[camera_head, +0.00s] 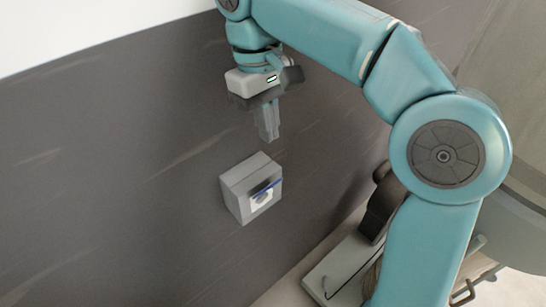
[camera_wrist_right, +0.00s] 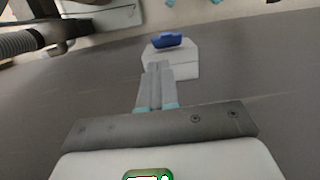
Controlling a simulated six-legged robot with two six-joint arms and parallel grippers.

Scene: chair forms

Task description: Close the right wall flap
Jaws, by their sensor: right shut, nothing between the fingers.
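A small grey box (camera_head: 238,190) is fixed to the dark wall, with a white panel and a blue flap (camera_head: 266,187) on its front. In the right wrist view the box is pale (camera_wrist_right: 185,70) and the blue flap (camera_wrist_right: 172,41) stands out at its far end. I cannot tell the flap's exact angle. My right gripper (camera_head: 272,138) is shut and empty, pointing down just above the box, apart from it in the head view. In the wrist view its fingertips (camera_wrist_right: 158,66) overlap the box, so contact is unclear there. My left gripper is not in view.
The dark wall (camera_head: 110,150) is clear around the box. A pale, flat-topped object (camera_head: 340,268) and a dark upright piece (camera_head: 383,207) stand low to the right of the box. My right arm covers much of the right side.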

